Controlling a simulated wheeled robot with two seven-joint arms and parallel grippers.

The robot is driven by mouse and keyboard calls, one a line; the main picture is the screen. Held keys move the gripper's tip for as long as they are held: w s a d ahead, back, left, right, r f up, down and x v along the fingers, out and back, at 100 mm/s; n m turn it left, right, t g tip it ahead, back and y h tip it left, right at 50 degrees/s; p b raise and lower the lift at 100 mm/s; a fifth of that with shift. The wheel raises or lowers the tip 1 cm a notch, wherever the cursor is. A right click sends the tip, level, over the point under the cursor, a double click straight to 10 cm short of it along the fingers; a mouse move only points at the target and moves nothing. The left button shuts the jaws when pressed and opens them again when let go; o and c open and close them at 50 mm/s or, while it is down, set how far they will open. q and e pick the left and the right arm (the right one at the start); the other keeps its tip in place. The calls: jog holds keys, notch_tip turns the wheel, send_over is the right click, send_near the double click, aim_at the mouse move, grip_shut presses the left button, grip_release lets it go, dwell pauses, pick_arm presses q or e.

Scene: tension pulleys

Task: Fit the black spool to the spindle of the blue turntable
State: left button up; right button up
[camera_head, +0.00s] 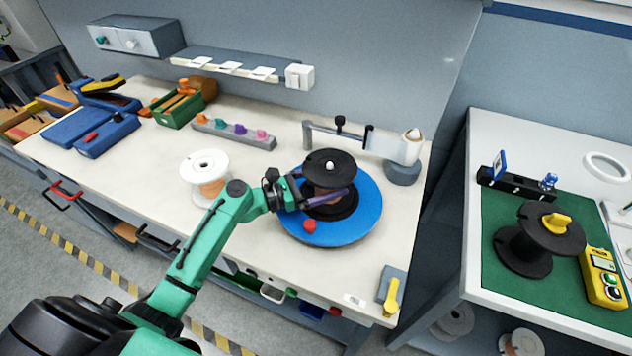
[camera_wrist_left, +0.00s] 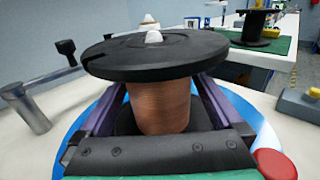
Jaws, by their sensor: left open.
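The black spool (camera_head: 331,168), wound with copper wire, stands upright on the blue turntable (camera_head: 361,218). The pale tip of the spindle (camera_head: 329,165) shows above the centre of its top flange, also in the left wrist view (camera_wrist_left: 153,36). My left gripper (camera_head: 333,192) is open, with its purple fingers on either side of the copper winding (camera_wrist_left: 160,106), below the top flange. I cannot tell whether the fingers touch the winding. The spool's lower flange is partly hidden by the gripper in the left wrist view. My right gripper is not in view.
A red knob (camera_head: 310,226) sits on the turntable's near edge. A white spool (camera_head: 204,164) stands to the left. A metal arm with a black knob (camera_head: 340,122) is behind. Another black spool (camera_head: 525,247) stands on the right table. The front bench surface is mostly clear.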

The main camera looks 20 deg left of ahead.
pick_arm(q)
jog(key=b+v, duration=0.3)
jog(key=v, duration=1.1)
jog(key=shift+s, duration=0.15)
